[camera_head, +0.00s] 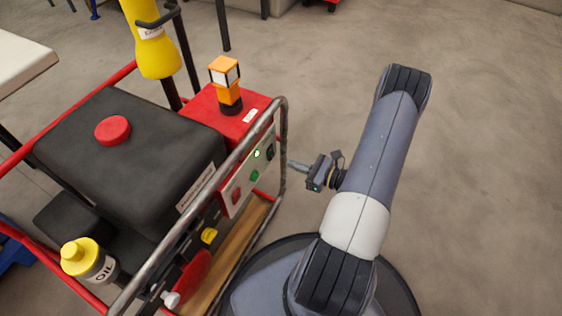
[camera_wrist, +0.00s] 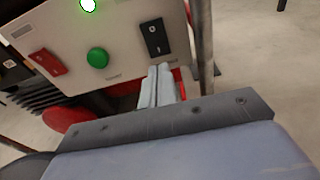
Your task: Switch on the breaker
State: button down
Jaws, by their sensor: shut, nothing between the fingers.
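The breaker is a black rocker switch (camera_wrist: 156,38) on the light control panel (camera_wrist: 105,25), marked with a 0 and a bar. In the head view the dark switch (camera_head: 271,153) sits near the panel's right end. My gripper (camera_wrist: 160,72) is shut and empty, its fingertips just below the switch in the wrist view. In the head view my gripper (camera_head: 290,163) points left at the panel from the right, close to the frame's metal bar. I cannot tell whether the fingertips touch the panel.
The panel also has a green button (camera_wrist: 97,57), a red switch (camera_wrist: 47,62) and a lit green lamp (camera_wrist: 88,5). A metal tube frame (camera_head: 283,130) runs around the machine, close to my gripper. An oil bottle (camera_head: 90,262) stands at lower left. The floor at right is clear.

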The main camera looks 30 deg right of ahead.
jog(key=shift+b+x, duration=0.75)
jog(key=shift+x, duration=2)
jog(key=shift+w+a+f, duration=0.1)
jog(key=shift+w+a, duration=0.05)
jog(key=shift+w, duration=0.05)
jog(key=shift+s, duration=0.1)
jog(key=p, duration=0.2)
send_near(272, 157)
jog(key=s+d+f, duration=0.3)
jog(key=s+d, duration=0.1)
jog(key=s, duration=0.1)
jog(key=shift+s, duration=0.15)
